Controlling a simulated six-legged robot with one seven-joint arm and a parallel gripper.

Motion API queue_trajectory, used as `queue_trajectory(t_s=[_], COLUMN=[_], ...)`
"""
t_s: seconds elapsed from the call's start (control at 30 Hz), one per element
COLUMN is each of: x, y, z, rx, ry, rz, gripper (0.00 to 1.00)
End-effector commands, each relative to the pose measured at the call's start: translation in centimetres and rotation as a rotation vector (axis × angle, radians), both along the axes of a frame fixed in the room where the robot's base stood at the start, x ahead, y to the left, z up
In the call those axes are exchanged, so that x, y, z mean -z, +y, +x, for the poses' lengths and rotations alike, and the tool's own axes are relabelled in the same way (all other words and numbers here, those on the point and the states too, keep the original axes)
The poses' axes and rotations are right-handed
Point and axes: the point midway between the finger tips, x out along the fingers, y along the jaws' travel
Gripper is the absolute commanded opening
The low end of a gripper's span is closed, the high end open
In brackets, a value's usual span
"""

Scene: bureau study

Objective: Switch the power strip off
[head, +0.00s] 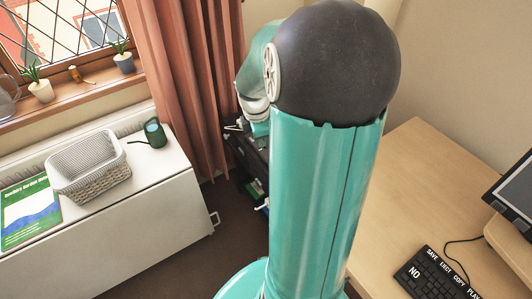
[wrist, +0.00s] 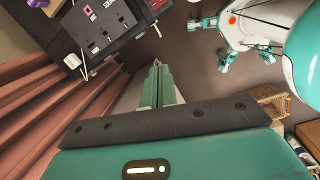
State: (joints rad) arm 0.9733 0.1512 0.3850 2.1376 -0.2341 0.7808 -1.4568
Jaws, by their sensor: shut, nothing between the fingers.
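In the wrist view, my gripper (wrist: 156,68) is shut and empty, its fingers close together over the floor. A dark unit with socket-like holes and white lettering (wrist: 107,34) lies at the upper left, beyond and to the left of the fingertips. It looks like the power strip, but I cannot be sure. The fingers appear apart from the unit. In the head view, my arm hides most of this area.
In the head view, a dark low stand (head: 247,150) shows beside the curtain (head: 184,75). A white cabinet (head: 150,215) bears a basket (head: 88,168) and a watering can (head: 154,133). A wooden desk (head: 405,185) with a keyboard (head: 432,278) is at right. Brown floor lies between.

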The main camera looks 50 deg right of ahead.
Motion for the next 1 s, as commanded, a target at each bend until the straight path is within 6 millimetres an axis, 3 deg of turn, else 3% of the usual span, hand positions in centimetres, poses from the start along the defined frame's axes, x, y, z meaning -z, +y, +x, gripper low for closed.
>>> queue_trajectory(t_s=[0.2, 0.4, 1.0], x=[5.0, 7.7, 9.3], y=[-5.6, -8.5, -9.0], z=[-1.8, -3.0, -3.3], rx=[-0.180, -0.297, -0.328], ry=[0.041, 0.035, 0.034], rz=[0.083, 0.127, 0.138], gripper=[0.00, 0.00, 0.00])
